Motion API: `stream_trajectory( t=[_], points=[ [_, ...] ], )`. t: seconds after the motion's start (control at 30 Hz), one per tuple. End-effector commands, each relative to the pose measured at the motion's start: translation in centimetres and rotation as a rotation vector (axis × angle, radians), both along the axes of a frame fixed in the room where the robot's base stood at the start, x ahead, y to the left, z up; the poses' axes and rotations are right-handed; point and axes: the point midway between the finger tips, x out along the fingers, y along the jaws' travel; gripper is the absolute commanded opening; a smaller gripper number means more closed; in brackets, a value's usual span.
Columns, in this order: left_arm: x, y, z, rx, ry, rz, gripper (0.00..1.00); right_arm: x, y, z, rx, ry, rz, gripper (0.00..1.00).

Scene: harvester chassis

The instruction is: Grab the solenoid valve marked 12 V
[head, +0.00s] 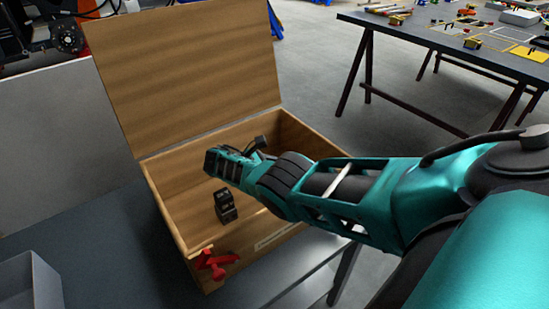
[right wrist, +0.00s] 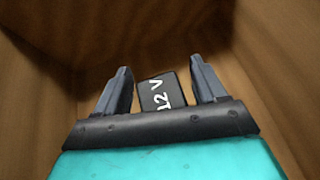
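The solenoid valve marked 12 V (right wrist: 158,93) is a small dark block with white lettering. In the right wrist view it shows between the two fingers of my right gripper (right wrist: 160,85), with a narrow gap on each side. The right gripper (head: 222,163) is open and reaches into the wooden box in the head view. A black block (head: 227,206) stands on the box floor below the gripper in that view; its marking is not readable. My left gripper is not in view.
The wooden box (head: 165,205) has its lid (head: 185,70) raised at the back and a red latch (head: 213,264) at the front. It rests on a dark table (head: 105,245) beside a grey bin (head: 32,285). Another table (head: 415,25) with small parts stands back right.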

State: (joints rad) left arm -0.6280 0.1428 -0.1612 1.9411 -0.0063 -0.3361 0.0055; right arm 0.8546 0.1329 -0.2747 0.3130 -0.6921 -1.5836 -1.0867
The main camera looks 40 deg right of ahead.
Motion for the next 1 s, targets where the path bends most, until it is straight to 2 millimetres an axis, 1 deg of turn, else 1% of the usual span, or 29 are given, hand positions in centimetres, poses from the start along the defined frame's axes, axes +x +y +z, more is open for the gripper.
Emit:
stream_trajectory(
  t=[0.03,0.07,0.7,0.73,1.0],
  points=[
    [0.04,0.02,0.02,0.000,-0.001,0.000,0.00,0.02,0.03,0.01,0.000,0.000,0.000,0.66],
    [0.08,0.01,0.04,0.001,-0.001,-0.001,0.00,0.02,0.04,0.01,0.000,0.000,0.000,0.63],
    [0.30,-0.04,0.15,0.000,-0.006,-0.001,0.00,-0.01,0.04,-0.01,0.001,0.001,0.000,0.01],
    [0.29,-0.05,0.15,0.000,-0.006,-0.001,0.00,-0.01,0.04,-0.01,0.001,0.001,0.000,0.00],
    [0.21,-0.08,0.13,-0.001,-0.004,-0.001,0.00,0.08,0.01,0.15,-0.001,-0.001,0.000,0.00]
  ],
)
